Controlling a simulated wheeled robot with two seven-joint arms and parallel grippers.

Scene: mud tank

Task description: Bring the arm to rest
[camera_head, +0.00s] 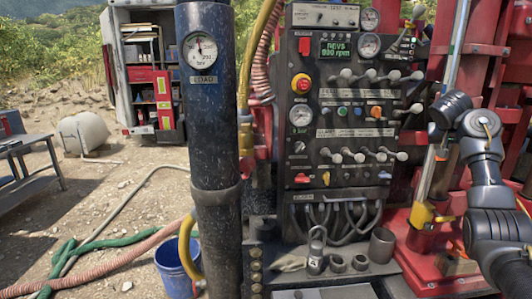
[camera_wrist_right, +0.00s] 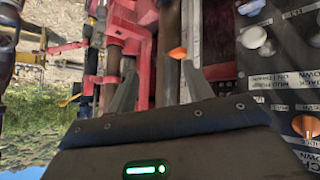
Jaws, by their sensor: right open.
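My right arm (camera_head: 484,150) comes in at the right edge of the head view, bent in front of the red rig frame. Its fingers cannot be made out clearly there. In the right wrist view my right gripper (camera_wrist_right: 160,82) is open, with its two grey fingers apart and nothing held between them. An orange knob (camera_wrist_right: 177,53) shows beyond the fingers, apart from them as far as I can tell. My left gripper is in neither view.
The control panel (camera_head: 348,105) with levers, gauges and knobs stands left of my arm. A blue-black column (camera_head: 210,140) with a load gauge is nearer. Red frame parts (camera_head: 505,50) crowd the right. A blue bucket (camera_head: 176,268) and hoses lie at lower left.

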